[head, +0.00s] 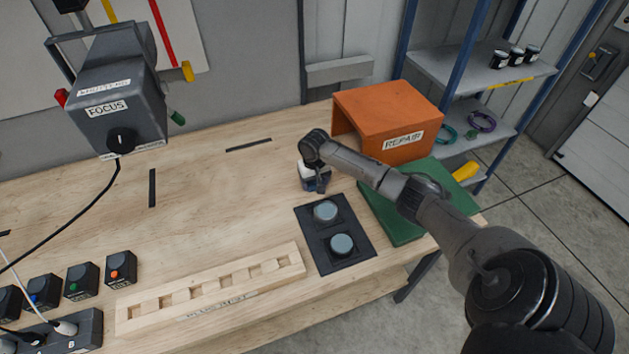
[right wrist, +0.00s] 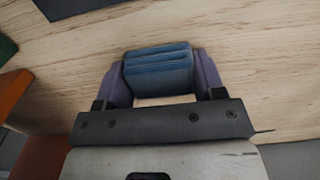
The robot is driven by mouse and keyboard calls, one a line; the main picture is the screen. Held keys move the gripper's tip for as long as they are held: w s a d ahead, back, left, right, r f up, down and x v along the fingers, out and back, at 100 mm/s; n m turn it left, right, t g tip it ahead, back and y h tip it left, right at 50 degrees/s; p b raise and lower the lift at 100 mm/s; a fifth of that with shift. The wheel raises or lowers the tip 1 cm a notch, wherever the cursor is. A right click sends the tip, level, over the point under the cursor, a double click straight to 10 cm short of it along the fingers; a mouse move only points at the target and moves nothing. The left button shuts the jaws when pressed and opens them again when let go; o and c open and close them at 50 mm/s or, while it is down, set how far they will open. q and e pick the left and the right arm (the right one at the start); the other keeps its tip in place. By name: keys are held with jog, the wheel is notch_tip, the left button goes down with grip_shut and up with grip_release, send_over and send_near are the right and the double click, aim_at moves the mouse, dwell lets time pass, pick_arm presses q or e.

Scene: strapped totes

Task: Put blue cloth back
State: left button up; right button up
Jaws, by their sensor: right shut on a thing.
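The blue cloth (right wrist: 158,70) is folded in several layers and sits between the two purple fingertips of my right gripper (right wrist: 163,78) in the right wrist view. The gripper is shut on it, with bare wood around and behind it. In the head view my right gripper (head: 316,184) points down near the table, just behind the dark mat and left of the orange REPAIR box. The cloth is small and mostly hidden there. I cannot tell whether it touches the table. My left gripper is not in view.
The dark mat (head: 306,236) holds two round grey-blue pieces. The orange REPAIR box (head: 385,112) and green mat (head: 395,231) lie to the right. A slotted wooden rack (head: 210,303) is in front. A FOCUS lamp unit (head: 120,105) hangs left. The table's middle is clear.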

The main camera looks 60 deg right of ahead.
jog(key=o, duration=1)
jog(key=shift+c, duration=0.2)
jog(key=shift+r, duration=0.15)
notch_tip(320, 180, up, 12)
jog(key=p, duration=0.1)
